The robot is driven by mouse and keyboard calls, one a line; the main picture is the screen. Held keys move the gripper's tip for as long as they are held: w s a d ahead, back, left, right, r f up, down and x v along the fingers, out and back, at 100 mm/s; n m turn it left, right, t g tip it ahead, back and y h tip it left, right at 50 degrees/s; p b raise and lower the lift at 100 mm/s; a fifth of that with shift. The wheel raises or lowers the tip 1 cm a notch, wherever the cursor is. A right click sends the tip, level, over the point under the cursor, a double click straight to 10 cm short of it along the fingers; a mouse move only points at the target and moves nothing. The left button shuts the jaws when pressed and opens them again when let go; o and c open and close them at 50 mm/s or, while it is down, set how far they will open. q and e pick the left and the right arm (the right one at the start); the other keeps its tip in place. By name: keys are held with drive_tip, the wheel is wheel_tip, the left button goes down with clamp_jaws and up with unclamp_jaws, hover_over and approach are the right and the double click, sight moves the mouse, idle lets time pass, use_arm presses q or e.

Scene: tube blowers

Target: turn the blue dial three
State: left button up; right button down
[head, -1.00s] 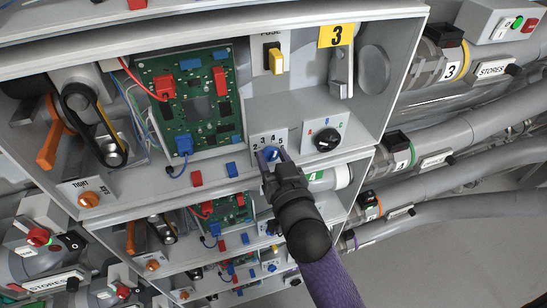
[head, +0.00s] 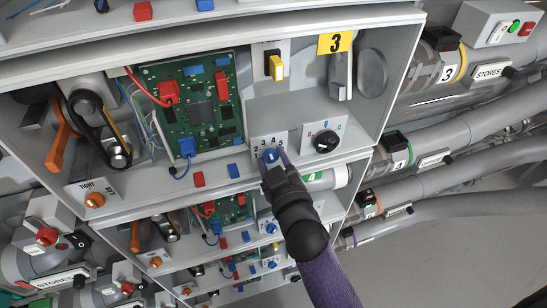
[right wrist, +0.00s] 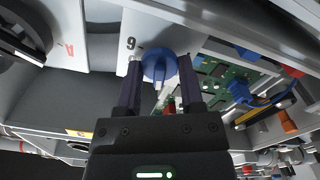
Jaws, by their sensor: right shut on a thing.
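The blue dial (head: 270,156) sits on a small white plate marked with numbers, 2 to 5 readable, in the bay with the yellow tag 3 (head: 336,39). My right gripper (head: 272,160) comes from below and is shut on the dial. In the right wrist view the dial (right wrist: 159,66) shows between the two dark fingers of my right gripper (right wrist: 160,75), with a 9 or 6 on the plate beside it. I cannot tell which number the dial points at. My left gripper is not in view.
A black knob (head: 326,141) stands on a plate just right of the dial. A green circuit board (head: 198,105) and a yellow switch (head: 276,65) are in the same bay. The bay's lower ledge runs under the dial, with red and blue blocks. Pipes lie at right.

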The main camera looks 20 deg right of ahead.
drive_tip(key=shift+n, duration=0.6)
drive_tip(key=shift+c, duration=1.1)
unclamp_jaws()
drive_tip(key=s, duration=1)
drive_tip(key=shift+d+b, duration=0.15)
drive_tip(key=shift+b, duration=0.25)
